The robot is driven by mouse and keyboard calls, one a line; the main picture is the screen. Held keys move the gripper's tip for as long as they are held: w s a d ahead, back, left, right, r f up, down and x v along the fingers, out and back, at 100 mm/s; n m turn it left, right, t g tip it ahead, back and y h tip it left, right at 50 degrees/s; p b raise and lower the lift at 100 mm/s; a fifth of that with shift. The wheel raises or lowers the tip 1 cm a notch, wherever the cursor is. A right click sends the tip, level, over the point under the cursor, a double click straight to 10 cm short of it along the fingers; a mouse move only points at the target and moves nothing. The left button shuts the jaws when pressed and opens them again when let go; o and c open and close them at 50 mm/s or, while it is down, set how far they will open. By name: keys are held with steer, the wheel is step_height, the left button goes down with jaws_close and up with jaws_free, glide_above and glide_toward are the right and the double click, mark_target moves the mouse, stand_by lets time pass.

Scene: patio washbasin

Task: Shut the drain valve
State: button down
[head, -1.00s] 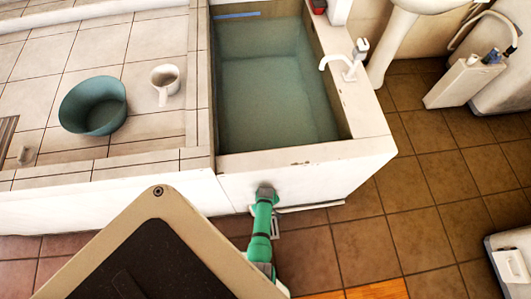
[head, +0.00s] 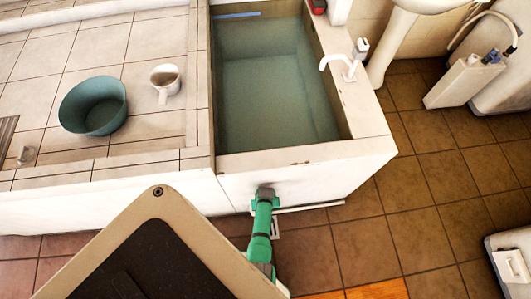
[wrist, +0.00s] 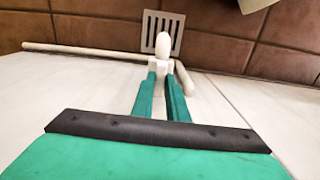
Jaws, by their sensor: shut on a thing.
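The drain valve (wrist: 163,47) shows in the wrist view as a small white body with a rounded knob, low on the white basin wall. My gripper (wrist: 162,78) has its two green fingers closed on the near part of the valve. In the head view my gripper (head: 265,193) is against the lower front of the basin (head: 330,168), and it hides the valve there. Water fills much of the basin. I cannot tell how far the valve is turned.
A white pipe (wrist: 90,50) runs along the wall's foot beside the valve. A floor grate (wrist: 176,24) lies just beyond it. A teal tub (head: 93,106) and a white mug-like dipper (head: 165,82) stand on the tiled ledge. Open tiled floor (head: 430,200) lies to the right.

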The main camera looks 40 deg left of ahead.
steer(key=c, duration=1.7)
jaws_free()
steer(key=shift+c, duration=0.2)
step_height(320, 180, up, 11)
steer(key=shift+f, duration=0.1)
steer(key=shift+s+d, duration=0.1)
